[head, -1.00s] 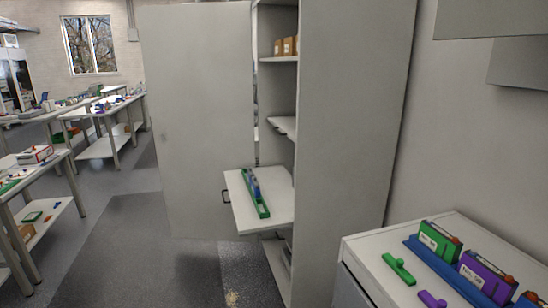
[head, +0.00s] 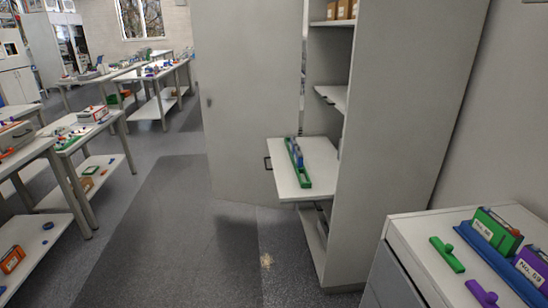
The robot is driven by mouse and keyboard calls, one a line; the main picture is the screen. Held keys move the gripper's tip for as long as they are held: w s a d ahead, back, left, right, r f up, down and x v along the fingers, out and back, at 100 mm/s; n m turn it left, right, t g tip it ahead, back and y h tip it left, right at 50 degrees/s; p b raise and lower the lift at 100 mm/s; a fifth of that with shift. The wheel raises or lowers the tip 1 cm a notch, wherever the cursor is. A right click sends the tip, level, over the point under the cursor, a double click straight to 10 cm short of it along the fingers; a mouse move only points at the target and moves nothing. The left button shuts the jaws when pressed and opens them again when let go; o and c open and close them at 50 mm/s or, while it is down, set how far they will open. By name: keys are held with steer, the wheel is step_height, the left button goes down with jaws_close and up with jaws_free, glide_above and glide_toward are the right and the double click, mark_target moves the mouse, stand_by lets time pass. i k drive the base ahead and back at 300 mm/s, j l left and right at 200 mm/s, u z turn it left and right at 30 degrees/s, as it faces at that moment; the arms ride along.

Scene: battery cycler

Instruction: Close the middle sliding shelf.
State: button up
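The middle sliding shelf (head: 318,158) is a white board pulled out of the tall grey cabinet (head: 405,130), at the right of the middle in the head view. It carries a green tray (head: 305,181) with a blue item (head: 296,154) standing in it. A dark handle (head: 267,163) is on the shelf's left edge. The cabinet door (head: 250,100) stands wide open behind the shelf. My gripper is not in view.
A white cabinet (head: 408,228) with green and purple boxes stands at the lower right. Workbenches (head: 64,150) line the left. The floor (head: 170,235) before the shelf is clear except for a small pale patch (head: 266,261).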

mark_target(314, 183)
steer(key=i+j, duration=0.3)
steer(key=i+j+z, duration=0.1)
steer(key=i+j, duration=0.25)
steer(key=j, duration=0.15)
steer(key=i+j, duration=0.3)
steer(key=j, duration=0.15)
steer(key=i+j+z, duration=0.1)
steer(key=i+j, duration=0.5)
steer(key=j, duration=0.3)
steer(key=i+z, duration=0.1)
steer(key=i, duration=0.95)
